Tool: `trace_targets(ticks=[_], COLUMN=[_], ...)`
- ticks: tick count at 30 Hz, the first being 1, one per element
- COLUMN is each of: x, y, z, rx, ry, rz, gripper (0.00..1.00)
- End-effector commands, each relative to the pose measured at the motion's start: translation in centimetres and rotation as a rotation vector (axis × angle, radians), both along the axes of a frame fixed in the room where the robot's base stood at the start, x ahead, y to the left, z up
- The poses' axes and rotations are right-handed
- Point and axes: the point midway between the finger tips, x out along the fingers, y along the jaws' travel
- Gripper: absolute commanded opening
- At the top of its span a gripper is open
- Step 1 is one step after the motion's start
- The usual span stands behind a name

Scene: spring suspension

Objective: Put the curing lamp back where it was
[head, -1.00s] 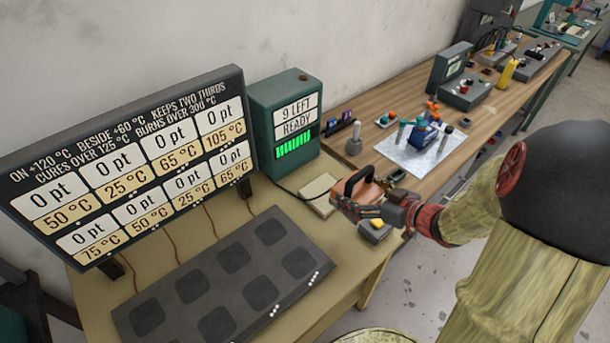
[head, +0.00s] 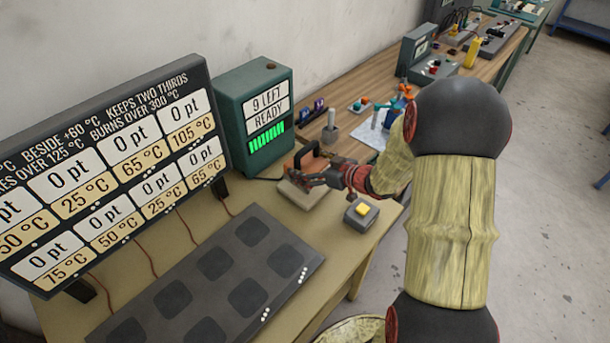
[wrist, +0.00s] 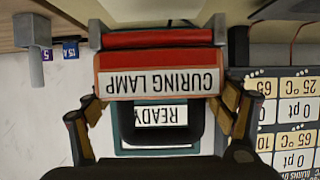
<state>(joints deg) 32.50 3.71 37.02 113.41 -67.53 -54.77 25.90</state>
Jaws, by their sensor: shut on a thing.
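The curing lamp (head: 301,158) is orange-red with a black handle, and my gripper (head: 312,176) is shut on it. The lamp is over the pale beige pad (head: 303,198) beside the green charger box; I cannot tell whether it touches the pad. In the wrist view, the lamp's label (wrist: 160,84) reads CURING LAMP upside down, between my gripper's two fingers (wrist: 158,108). The gripper hides part of the lamp in the head view.
The green box (head: 228,105) reads "9 LEFT READY" and stands behind the lamp. A grey block with a yellow button (head: 362,208) is to the right. A dark plate with several pads (head: 265,262) lies in front. A display board (head: 120,150) stands left.

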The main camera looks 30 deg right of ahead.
Motion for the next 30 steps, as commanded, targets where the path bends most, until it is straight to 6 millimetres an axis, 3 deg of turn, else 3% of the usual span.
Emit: trace_targets(ticks=[8,15,27,28,30], x=[1.2,1.4,1.4,1.3,1.3], y=[0.1,0.1,0.1,0.1,0.1], z=[-1.4,-4.5,-4.8,-4.8,-4.8], rx=[-0.001,0.0,-0.001,-0.001,-0.001], ry=[-0.002,-0.002,-0.003,0.0,0.0], rz=[0.002,0.0,0.001,0.0,0.0], gripper=[0.3,0.3,0.3,0.84,0.88])
